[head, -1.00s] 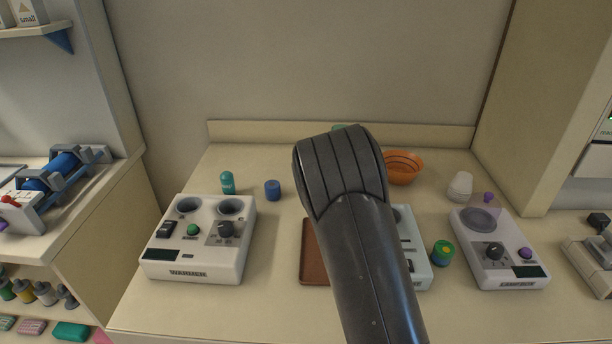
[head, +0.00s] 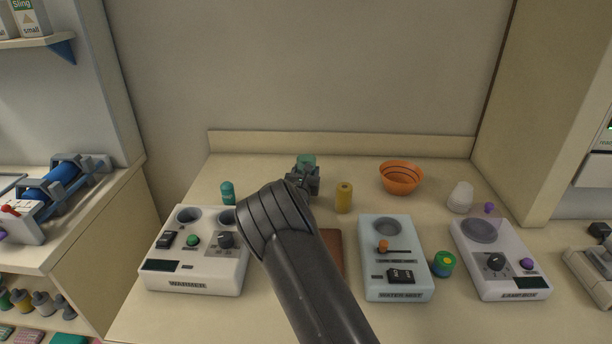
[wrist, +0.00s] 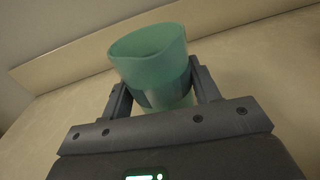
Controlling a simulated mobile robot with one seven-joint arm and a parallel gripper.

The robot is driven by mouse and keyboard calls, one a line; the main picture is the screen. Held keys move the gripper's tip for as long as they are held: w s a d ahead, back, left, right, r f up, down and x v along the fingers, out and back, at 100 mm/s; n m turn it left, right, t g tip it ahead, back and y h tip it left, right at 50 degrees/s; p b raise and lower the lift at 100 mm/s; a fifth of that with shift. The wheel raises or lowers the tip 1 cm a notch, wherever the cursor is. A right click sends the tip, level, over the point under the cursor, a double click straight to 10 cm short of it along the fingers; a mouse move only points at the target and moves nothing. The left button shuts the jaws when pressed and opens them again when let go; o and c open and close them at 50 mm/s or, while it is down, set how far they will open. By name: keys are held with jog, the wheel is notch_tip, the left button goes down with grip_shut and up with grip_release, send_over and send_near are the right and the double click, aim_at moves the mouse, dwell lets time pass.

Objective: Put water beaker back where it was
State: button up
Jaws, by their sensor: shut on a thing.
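The water beaker is a green, slightly see-through cup with a pouring lip. In the wrist view the beaker (wrist: 150,48) stands between the two fingers of my gripper (wrist: 165,88), which is shut on its side. In the head view the top of the beaker (head: 306,159) shows just beyond my gripper (head: 303,178), over the back of the bench. It looks slightly tilted in the wrist view. Whether its base touches the bench is hidden. The white water bath (head: 370,262), with an empty round well, stands to the right of my arm.
A yellow cylinder (head: 343,198) stands close to the right of my gripper. An orange bowl (head: 400,180) is further right. The warmer (head: 190,272) and a teal bottle (head: 228,193) are left. A brown tray (head: 334,250) lies partly behind my arm. The lampbox (head: 500,265) is far right.

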jog(key=shift+f, duration=0.7)
jog(key=shift+f, duration=0.1)
jog(key=shift+f, duration=0.1)
jog(key=o, duration=1.1)
jog(key=shift+c, duration=0.2)
